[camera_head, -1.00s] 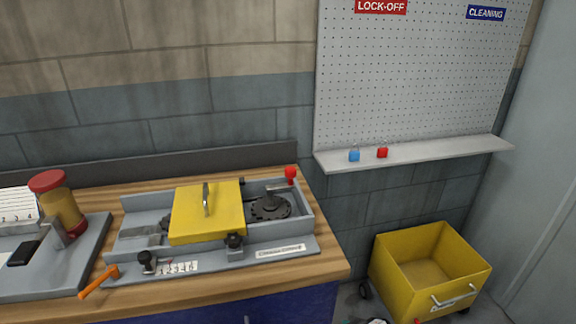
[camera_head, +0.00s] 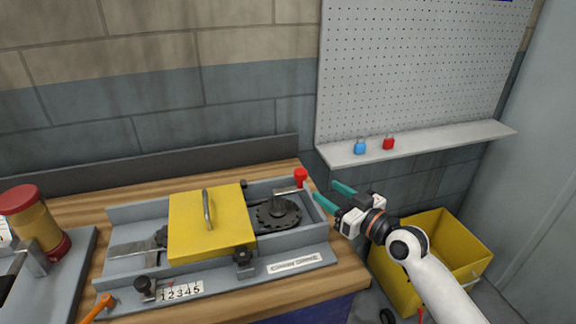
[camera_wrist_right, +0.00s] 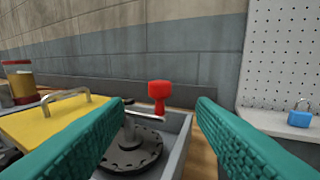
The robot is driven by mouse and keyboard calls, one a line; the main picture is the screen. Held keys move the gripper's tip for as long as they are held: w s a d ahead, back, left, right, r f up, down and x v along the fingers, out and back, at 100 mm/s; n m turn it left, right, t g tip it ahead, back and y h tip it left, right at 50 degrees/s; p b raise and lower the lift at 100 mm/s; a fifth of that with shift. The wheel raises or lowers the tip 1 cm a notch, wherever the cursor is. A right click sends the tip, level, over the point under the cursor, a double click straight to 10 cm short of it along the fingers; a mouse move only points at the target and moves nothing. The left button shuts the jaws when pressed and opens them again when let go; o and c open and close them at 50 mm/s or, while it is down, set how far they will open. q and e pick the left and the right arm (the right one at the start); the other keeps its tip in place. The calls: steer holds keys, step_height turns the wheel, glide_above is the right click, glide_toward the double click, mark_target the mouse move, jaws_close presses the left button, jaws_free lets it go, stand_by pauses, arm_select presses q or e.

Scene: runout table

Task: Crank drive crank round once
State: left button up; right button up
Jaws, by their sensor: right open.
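The crank drive (camera_head: 222,289) is a grey tray-like machine on the wooden bench. Its dark toothed wheel (camera_head: 279,214) carries a metal crank arm with a red knob (camera_head: 301,177) at its far right corner. In the right wrist view the red knob (camera_wrist_right: 159,95) stands upright beyond and between the fingers. My right gripper (camera_head: 330,196) is open and empty, just right of the machine, its teal fingers pointing left toward the knob. In the right wrist view the fingers (camera_wrist_right: 160,130) are spread wide. My left gripper is not in view.
A yellow cover (camera_head: 205,235) with a handle sits over the machine's middle. An orange lever (camera_head: 98,307) and a red-yellow container (camera_head: 38,222) are at left. A shelf (camera_head: 425,148) holds blue (camera_head: 360,147) and red padlocks (camera_head: 389,142). A yellow bin (camera_head: 440,225) stands right.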

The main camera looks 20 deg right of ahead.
mark_target(305, 175)
steer(key=shift+w+a+r, duration=0.1)
steer(key=shift+w+a, duration=0.1)
steer(key=shift+w, duration=0.2)
steer(key=shift+w+a+r, duration=0.1)
steer(key=shift+w+r, duration=0.1)
steer(key=shift+w, duration=0.05)
steer(key=p+x, duration=0.1)
steer(key=x, duration=0.6)
steer(key=shift+w+a+f+p, duration=0.1)
steer(key=shift+w+a+p, duration=0.1)
steer(key=shift+w+p, duration=0.15)
steer(key=shift+w+a, duration=0.3)
steer(key=shift+w, duration=0.35)
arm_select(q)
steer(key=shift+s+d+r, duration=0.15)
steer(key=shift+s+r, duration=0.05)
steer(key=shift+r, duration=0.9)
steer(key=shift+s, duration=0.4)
arm_select(e)
jaws_close()
